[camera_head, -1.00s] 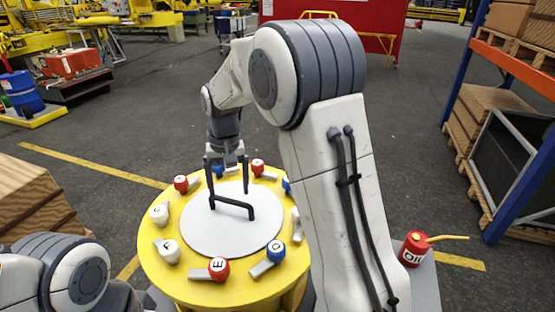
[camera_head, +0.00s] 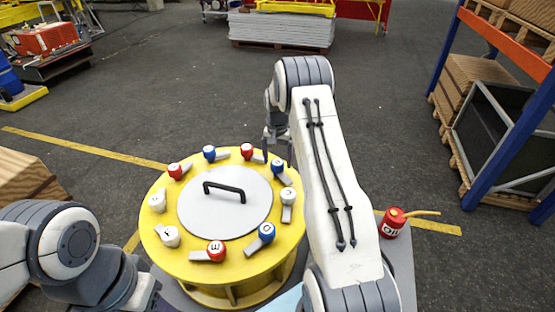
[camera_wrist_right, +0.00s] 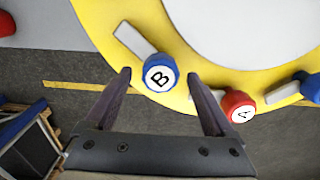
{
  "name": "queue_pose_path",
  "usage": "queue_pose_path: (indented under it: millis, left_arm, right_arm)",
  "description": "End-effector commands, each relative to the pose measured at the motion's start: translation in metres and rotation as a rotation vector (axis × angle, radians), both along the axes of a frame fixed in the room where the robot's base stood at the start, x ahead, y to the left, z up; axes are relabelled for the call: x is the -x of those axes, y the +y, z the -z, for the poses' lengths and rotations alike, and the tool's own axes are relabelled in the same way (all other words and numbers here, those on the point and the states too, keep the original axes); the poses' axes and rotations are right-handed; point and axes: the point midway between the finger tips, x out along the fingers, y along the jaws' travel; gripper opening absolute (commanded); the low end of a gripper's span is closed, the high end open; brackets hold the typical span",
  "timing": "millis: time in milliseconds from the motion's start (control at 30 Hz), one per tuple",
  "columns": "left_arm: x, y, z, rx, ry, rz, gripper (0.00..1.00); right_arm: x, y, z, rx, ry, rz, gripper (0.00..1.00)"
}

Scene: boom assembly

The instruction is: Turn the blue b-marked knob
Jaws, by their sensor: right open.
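In the head view the blue knob (camera_head: 277,165) is at the table's far right side, close to my right gripper (camera_head: 278,157). In the right wrist view my right gripper (camera_wrist_right: 159,76) is open, one fingertip on each side of the B knob, with gaps showing. Whether the fingertips are level with the knob is hard to tell. My left arm shows at the lower left, but its gripper is not visible.
A red knob marked A (camera_wrist_right: 237,107) sits close beside the right finger. Several other red, blue and white lettered knobs ring the table. A grey lid with a black handle (camera_head: 224,188) is in the middle. A red oil can (camera_head: 395,222) stands at the right.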

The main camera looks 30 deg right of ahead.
Motion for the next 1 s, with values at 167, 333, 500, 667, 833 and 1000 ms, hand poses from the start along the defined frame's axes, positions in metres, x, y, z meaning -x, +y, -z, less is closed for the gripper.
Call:
queue_pose_path:
  millis: [167, 333, 500, 667, 833, 1000]
  left_arm:
    - [0.0, 0.0, -0.006, 0.0, 0.0, 0.0, 0.5]
    - [0.0, 0.0, -0.006, 0.0, 0.0, 0.0, 0.5]
    - [0.0, 0.0, -0.005, 0.0, 0.0, 0.0, 0.5]
    - [0.0, 0.0, -0.005, 0.0, 0.0, 0.0, 0.5]
    - [0.0, 0.0, -0.005, 0.0, 0.0, 0.0, 0.5]
    - [0.0, 0.0, -0.003, 0.0, 0.0, 0.0, 0.5]
  right_arm:
    - [0.0, 0.0, 0.014, 0.0, -0.001, -0.001, 0.89]
    - [0.0, 0.0, 0.017, 0.001, -0.002, -0.001, 0.89]
    - [0.0, 0.0, 0.017, 0.001, -0.002, 0.0, 0.73]
    - [0.0, 0.0, 0.016, 0.001, -0.002, 0.0, 0.12]
    - [0.0, 0.0, 0.016, 0.001, -0.002, 0.004, 0.03]
    - [0.0, 0.0, 0.017, 0.001, -0.002, 0.038, 0.03]
